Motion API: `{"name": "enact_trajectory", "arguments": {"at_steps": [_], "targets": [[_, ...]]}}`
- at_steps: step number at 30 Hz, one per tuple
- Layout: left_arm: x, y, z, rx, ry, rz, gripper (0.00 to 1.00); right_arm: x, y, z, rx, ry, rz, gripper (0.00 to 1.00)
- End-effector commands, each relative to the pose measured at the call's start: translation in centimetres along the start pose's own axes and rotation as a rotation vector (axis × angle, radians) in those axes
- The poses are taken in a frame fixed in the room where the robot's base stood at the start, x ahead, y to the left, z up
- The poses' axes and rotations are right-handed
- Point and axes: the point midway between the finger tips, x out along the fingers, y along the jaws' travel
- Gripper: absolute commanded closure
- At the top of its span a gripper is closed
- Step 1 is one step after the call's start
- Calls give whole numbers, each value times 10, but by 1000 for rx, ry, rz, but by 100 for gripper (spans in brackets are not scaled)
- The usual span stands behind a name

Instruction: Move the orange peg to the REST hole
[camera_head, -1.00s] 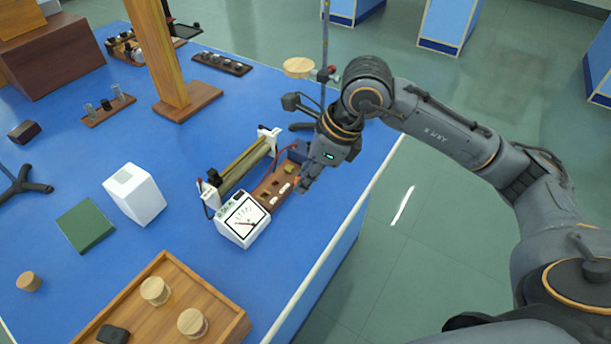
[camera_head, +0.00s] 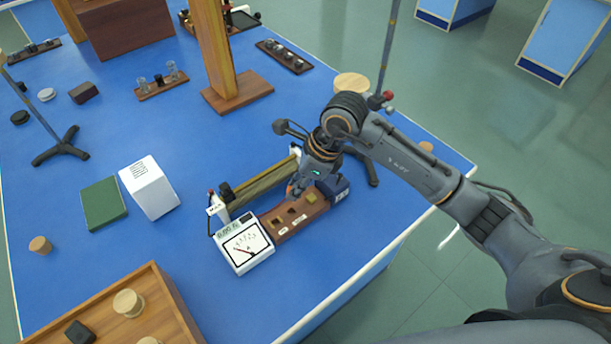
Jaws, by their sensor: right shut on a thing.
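My right gripper (camera_head: 291,193) is shut, with a small orange peg (camera_head: 289,190) at its fingertips, mostly hidden by the fingers. The gripper is over the rear edge of a brown wooden board (camera_head: 270,233), on the side toward the long coil. The board has dark square holes (camera_head: 279,222) with small white labels along its front. A yellowish block (camera_head: 311,198) sits toward the board's right end. The label words are too small to read, so I cannot tell which hole is REST. My left gripper is not in view.
A white dial meter (camera_head: 243,246) stands at the board's left end. The coil (camera_head: 262,185) runs behind the board. A stand rod (camera_head: 389,50) rises behind my right arm. A wooden tray (camera_head: 170,300), white box (camera_head: 150,188) and green book (camera_head: 104,204) lie left.

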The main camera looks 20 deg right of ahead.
Motion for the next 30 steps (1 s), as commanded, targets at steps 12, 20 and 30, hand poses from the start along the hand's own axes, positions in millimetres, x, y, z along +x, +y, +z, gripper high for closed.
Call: {"name": "enact_trajectory", "arguments": {"at_steps": [12, 20, 30], "targets": [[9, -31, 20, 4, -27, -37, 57, 17, 0, -7, 1, 0, 1, 100], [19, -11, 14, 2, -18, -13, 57, 31, 0, -13, 1, -1, 0, 100], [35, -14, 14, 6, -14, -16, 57, 51, 0, -21, 0, 0, -1, 100]]}}
